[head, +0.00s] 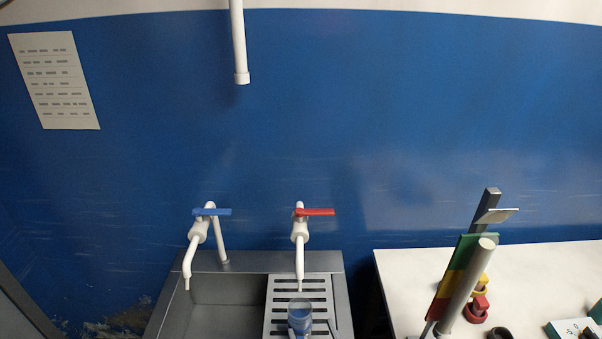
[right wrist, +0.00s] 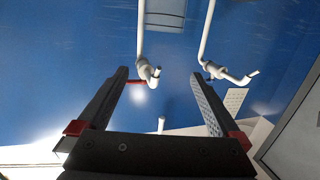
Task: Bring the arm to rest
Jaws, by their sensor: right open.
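My right gripper (right wrist: 158,73) shows in the right wrist view with its two dark fingers spread wide and nothing between them. Past the fingertips, that view shows the blue wall, the red-handled tap (right wrist: 148,72) and a second white tap (right wrist: 215,70), upside down. The gripper appears apart from both. In the head view, small dark shapes at the bottom edge by the glass may be its fingertips, but I cannot tell. My left gripper is in neither view.
A sink (head: 225,304) has a blue-handled tap (head: 199,232) and a slotted drainer, where a glass (head: 300,316) stands under the red-handled tap (head: 300,236). A white counter (head: 405,270) at right holds a stand with a coloured board (head: 462,270). A white pipe (head: 239,45) hangs above.

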